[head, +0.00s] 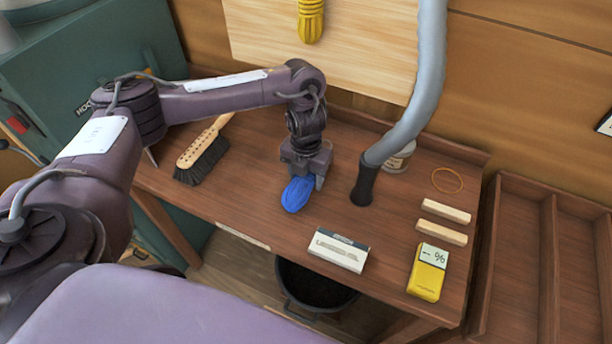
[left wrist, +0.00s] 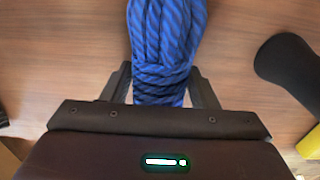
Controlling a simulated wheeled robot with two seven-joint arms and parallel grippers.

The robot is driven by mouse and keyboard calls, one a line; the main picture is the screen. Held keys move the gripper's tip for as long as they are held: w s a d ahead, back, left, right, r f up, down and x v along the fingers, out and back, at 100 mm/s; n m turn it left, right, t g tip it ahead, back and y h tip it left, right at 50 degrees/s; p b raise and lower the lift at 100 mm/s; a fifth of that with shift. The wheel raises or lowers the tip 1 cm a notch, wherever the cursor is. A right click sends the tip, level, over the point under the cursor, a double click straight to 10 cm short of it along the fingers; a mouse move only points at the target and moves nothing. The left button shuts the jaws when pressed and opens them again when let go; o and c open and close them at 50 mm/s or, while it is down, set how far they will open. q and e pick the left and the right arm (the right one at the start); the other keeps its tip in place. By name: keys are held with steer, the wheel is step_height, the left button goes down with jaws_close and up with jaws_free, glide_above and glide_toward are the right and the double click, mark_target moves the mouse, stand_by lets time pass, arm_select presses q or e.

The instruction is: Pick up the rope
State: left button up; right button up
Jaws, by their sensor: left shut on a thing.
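A blue coiled rope (head: 297,194) is on the wooden workbench, near its middle. In the left wrist view the blue rope (left wrist: 165,45) has dark diagonal stripes and a wrapped band. My left gripper (head: 306,178) points down over the far end of the rope. In the left wrist view its two fingers (left wrist: 160,95) sit on either side of the rope, shut on it. Whether the rope touches the bench or is slightly raised, I cannot tell. A yellow rope bundle (head: 311,20) hangs on the board behind the bench. My right gripper is not in view.
A brush (head: 203,155) lies left of the rope. A grey hose with a black nozzle (head: 365,182) and a can (head: 400,158) stand to the right. A labelled box (head: 339,249), wood strips (head: 445,212), a yellow meter (head: 428,272) and a rubber band (head: 448,180) lie further right. A bucket (head: 315,287) is below.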

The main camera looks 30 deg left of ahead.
arm_select(q)
step_height(320, 180, up, 20)
steer(key=p, duration=0.4)
steer(key=shift+f, duration=0.1)
stand_by(0.6)
